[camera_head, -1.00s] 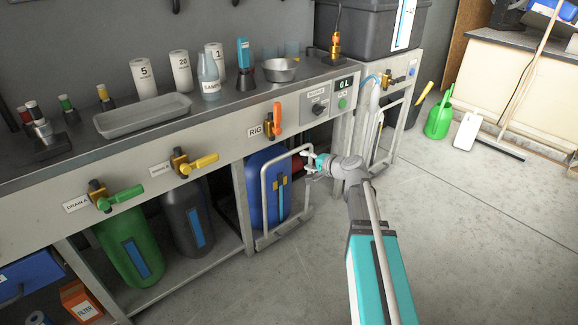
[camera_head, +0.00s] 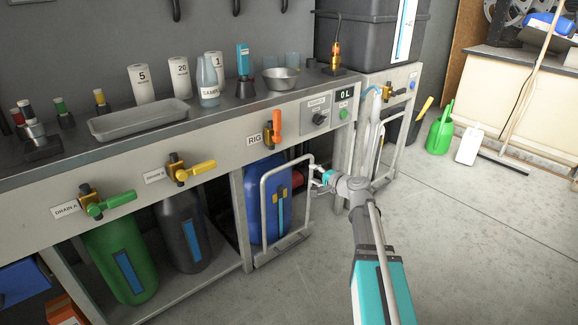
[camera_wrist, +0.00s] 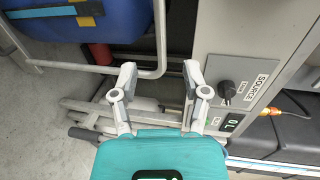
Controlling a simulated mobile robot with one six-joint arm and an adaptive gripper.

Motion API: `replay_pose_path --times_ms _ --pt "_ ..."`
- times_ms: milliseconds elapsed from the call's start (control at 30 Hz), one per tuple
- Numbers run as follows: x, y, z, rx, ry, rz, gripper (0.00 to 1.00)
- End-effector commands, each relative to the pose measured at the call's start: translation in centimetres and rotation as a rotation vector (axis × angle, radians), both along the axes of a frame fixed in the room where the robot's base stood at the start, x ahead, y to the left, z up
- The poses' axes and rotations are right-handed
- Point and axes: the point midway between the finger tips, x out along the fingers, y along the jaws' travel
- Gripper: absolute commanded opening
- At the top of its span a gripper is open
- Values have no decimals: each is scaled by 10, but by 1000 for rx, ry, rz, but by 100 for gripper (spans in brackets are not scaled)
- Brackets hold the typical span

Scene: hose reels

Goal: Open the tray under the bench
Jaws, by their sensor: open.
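Under the bench (camera_head: 215,142), a tray with a grey tubular frame (camera_head: 264,205) stands around a blue drum (camera_head: 280,205). The frame's bars also show in the wrist view (camera_wrist: 160,35), with the blue drum (camera_wrist: 75,20) behind them at the upper left. My gripper (camera_head: 314,176) is just right of the frame's right upright in the head view. In the wrist view my gripper (camera_wrist: 160,78) has its two fingers apart with nothing held between them.
A green container (camera_head: 124,262) and a dark container (camera_head: 184,230) stand under the bench to the left. Valve handles, including the orange RIG handle (camera_head: 277,125), project from the bench front. A green watering can (camera_head: 440,135) stands at the right. The floor front right is clear.

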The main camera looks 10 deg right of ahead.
Motion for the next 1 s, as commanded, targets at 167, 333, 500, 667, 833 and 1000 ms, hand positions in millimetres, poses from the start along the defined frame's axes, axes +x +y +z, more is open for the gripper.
replay_pose_path --times_ms 167,333,500,667,833,1000 --pt "11 5 -3 -1 0 1 60" --pt "29 15 -8 -1 0 1 60" --pt "51 27 -13 -1 0 2 60" --pt "72 39 -17 0 0 2 60" --pt "93 51 -22 -1 0 1 60" --pt "108 60 -25 -1 0 1 60"
